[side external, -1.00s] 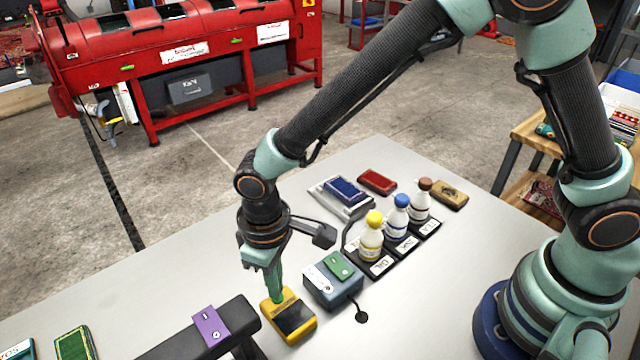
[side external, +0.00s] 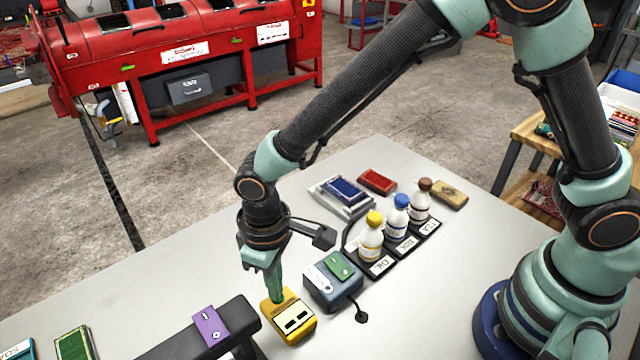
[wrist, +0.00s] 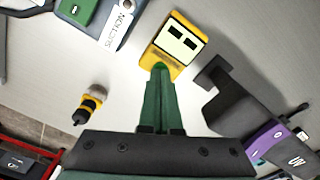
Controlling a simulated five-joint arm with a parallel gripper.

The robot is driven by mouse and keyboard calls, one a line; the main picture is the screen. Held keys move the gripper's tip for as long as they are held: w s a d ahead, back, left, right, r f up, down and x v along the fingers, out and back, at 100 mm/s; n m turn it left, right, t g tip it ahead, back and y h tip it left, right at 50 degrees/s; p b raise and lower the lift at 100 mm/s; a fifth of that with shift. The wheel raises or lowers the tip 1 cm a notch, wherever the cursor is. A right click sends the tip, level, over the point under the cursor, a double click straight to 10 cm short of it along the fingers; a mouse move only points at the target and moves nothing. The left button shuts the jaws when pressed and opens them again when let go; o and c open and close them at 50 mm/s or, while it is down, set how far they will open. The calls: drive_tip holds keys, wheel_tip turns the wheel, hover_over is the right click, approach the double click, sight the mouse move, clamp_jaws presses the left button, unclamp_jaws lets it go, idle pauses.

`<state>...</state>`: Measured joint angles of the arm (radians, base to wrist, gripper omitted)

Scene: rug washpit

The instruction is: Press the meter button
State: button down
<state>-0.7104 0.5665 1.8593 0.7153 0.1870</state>
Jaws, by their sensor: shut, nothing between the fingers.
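The yellow meter (side external: 303,332) lies on the grey table at the lower middle of the side view. Its screen is lit pale with two dark blocks on it. It also shows at the top of the wrist view (wrist: 187,27). My gripper (side external: 279,299) points down with its green fingers shut and empty. The fingertips are at the end of the meter beyond the screen and appear to touch it. In the wrist view the fingertips (wrist: 160,69) overlap the meter's edge. The button is not visible; the fingertips cover that part of the meter.
A blue-grey suction box (side external: 318,287) with a green piece on top stands close right of the meter. A black stand (side external: 175,345) with a purple tag (side external: 210,325) is close on the left. Capped bottles (side external: 371,240) stand in a row behind. A small orange-black object (wrist: 91,103) shows in the wrist view.

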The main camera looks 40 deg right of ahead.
drive_tip(key=shift+r, duration=3.15)
drive_tip(key=w+d+r+m+t+y, duration=0.1)
drive_tip(key=w+d+r+m+t, duration=0.15)
drive_tip(key=d+r, duration=0.95)
drive_tip(key=s+d+r+m+t, duration=0.1)
drive_tip(key=s+d, duration=0.1)
drive_tip(key=d, duration=0.5)
drive_tip(key=s+d+r+m+t+h, duration=0.1)
drive_tip(key=s+d+m+t, duration=0.1)
drive_tip(key=d, duration=0.6)
drive_tip(key=shift+s+r, duration=0.2)
drive_tip(key=shift+s, duration=0.55)
